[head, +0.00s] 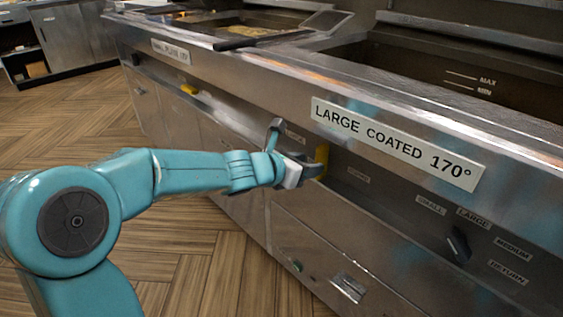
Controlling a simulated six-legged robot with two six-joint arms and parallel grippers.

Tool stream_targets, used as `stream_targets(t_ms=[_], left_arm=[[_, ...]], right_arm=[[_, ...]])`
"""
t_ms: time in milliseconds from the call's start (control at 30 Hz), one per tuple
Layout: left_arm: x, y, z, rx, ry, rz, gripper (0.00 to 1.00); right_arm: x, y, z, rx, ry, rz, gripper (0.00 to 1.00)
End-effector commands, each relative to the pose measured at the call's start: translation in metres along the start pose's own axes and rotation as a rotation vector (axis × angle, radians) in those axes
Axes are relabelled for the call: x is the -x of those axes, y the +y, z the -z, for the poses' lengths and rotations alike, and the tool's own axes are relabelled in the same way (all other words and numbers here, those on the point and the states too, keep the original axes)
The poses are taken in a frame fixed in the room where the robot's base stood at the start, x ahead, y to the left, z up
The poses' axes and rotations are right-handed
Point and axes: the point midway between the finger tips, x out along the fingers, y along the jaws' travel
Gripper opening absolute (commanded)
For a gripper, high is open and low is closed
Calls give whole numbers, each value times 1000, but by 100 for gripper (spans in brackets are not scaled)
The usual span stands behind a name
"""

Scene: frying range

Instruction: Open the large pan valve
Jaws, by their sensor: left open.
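A yellow handle (322,160) sits under the front edge of the large pan, below the sign "LARGE COATED 170°" (395,144). I take it to be the large pan valve; a small label beside it is unreadable here. My left gripper (299,153) is open, just left of the yellow handle, with its fingers pointing toward it. One finger reaches close to the handle's lower part; I cannot tell whether they touch. The gripper holds nothing that I can see. My right gripper is out of view.
A black selector knob (458,245) with labels SMALL, LARGE, MEDIUM and RETURN is at lower right. Another yellow handle (189,90) is under the small pan's sign (171,51). The large pan (450,85) has MAX and MIN marks. The wooden floor (70,125) at left is clear.

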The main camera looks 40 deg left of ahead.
Motion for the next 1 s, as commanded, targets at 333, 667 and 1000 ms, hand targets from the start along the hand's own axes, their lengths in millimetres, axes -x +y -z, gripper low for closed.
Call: stream_targets(t_ms=[333,667,1000], left_arm=[[88,1,-4,0,1,-4,49],[111,0,0,-1,1,0,49],[110,0,0,-1,1,0,49]], right_arm=[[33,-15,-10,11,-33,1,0],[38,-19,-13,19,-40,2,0],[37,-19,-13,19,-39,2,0]])
